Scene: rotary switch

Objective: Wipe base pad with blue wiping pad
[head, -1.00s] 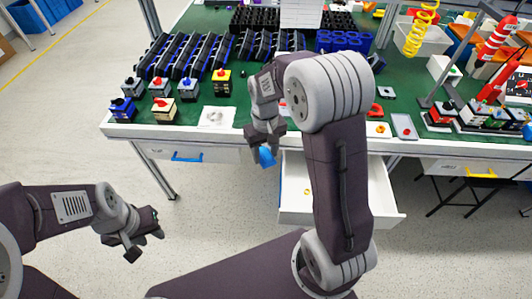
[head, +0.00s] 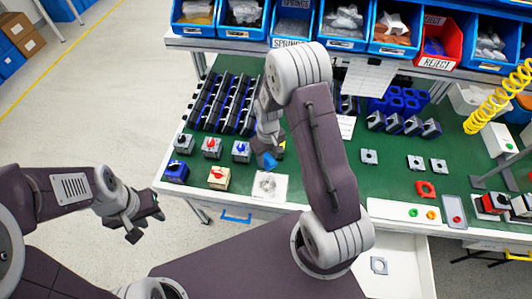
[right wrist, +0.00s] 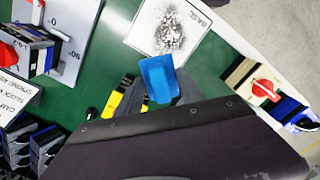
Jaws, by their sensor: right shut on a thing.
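The base pad (head: 268,187) is a white square at the table's front edge. In the right wrist view the base pad (right wrist: 168,27) carries a "BASE" label and a dark speckled smudge. My right gripper (head: 268,150) is shut on the blue wiping pad (head: 266,161), just behind the base pad in the head view. The blue wiping pad (right wrist: 159,79) also shows in the right wrist view, beside the base pad's near corner. I cannot tell its height above the table. My left gripper (head: 146,217) is open and empty, off the table at the left.
Several switches, including a red-knobbed beige one (head: 219,177), stand left of the base pad. An open drawer (head: 405,262) juts out at the front right. Blue bins (head: 293,22) line the back shelf.

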